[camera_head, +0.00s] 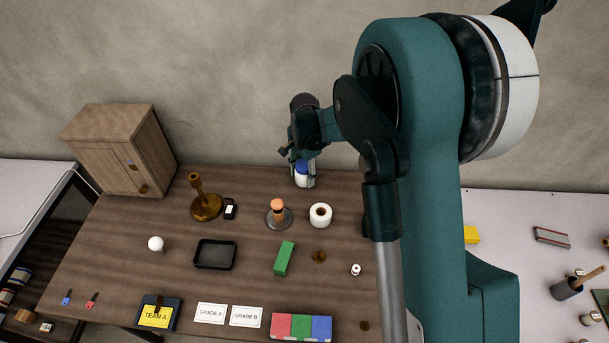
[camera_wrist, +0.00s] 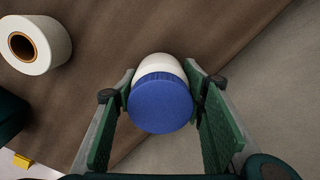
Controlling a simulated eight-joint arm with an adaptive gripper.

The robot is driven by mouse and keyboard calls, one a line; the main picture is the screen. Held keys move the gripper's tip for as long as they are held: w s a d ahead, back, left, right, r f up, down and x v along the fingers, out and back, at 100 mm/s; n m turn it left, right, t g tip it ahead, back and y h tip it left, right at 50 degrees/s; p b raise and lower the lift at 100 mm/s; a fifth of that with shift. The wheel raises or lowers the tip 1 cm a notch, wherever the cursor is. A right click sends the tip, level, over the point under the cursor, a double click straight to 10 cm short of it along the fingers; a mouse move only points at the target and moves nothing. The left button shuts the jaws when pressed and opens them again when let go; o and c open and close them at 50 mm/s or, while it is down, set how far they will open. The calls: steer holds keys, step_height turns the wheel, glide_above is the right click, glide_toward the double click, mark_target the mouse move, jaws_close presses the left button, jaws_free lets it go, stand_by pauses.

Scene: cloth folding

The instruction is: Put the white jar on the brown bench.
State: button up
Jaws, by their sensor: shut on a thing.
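The white jar (camera_head: 302,181) with a blue lid is at the back edge of the brown bench (camera_head: 120,250), near the wall. My gripper (camera_head: 303,168) comes from above and is shut on the jar. In the wrist view the jar's blue lid (camera_wrist: 161,104) faces the camera, with a green finger on each side of the jar. The jar looks roughly upright in the head view. I cannot tell whether its base touches the bench or is held just above it.
A white tape roll (camera_head: 320,215) and an orange-topped stand (camera_head: 278,214) are in front of the jar. A brass stand (camera_head: 206,205), black tray (camera_head: 215,254) and green block (camera_head: 284,258) lie further off. A wooden cabinet (camera_head: 121,152) stands at the back left.

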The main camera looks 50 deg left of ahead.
steer(key=shift+f, duration=0.15)
steer(key=o, duration=1.1)
step_height(320, 180, up, 12)
steer(key=shift+r+p, duration=0.15)
steer(key=shift+p, duration=0.55)
stand_by(0.7)
